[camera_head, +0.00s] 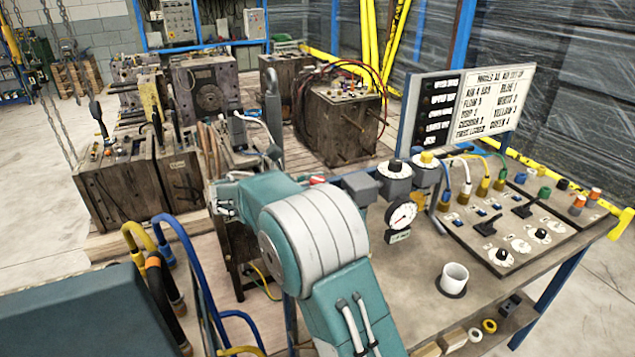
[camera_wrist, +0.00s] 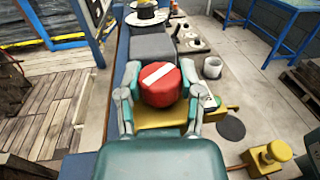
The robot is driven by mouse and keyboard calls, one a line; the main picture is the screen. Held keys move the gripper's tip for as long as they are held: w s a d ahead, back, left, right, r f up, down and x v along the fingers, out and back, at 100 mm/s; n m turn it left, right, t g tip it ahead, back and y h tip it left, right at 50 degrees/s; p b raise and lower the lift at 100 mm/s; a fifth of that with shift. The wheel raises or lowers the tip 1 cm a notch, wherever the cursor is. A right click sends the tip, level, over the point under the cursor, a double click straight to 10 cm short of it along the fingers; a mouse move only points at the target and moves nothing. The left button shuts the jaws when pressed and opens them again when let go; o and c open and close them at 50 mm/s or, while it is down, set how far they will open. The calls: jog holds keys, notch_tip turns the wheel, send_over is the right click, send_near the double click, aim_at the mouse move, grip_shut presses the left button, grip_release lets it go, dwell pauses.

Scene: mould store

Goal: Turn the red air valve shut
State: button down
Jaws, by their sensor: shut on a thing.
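The red air valve (camera_wrist: 161,88) is a round red knob with a white bar across its top, in the middle of the wrist view. A yellow body (camera_wrist: 160,117) shows below the knob. In the head view only a small red piece of the valve (camera_head: 317,181) shows behind my arm. My fingers are hidden there.
A grey box (camera_head: 358,187), black regulators with a gauge (camera_head: 402,216) and a white cup (camera_head: 455,278) stand on the bench right of my arm. A sign board (camera_head: 468,107) rises behind. Heavy moulds (camera_head: 205,87) stand at the left and back.

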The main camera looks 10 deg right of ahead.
jog(key=shift+w+r, duration=0.1)
jog(key=shift+r, duration=0.05)
jog(key=shift+c, duration=1.2)
grip_release()
jog(key=shift+a, duration=0.1)
jog(key=a, duration=1.2)
jog(key=shift+s+f, duration=0.2)
jog(key=shift+s, duration=0.05)
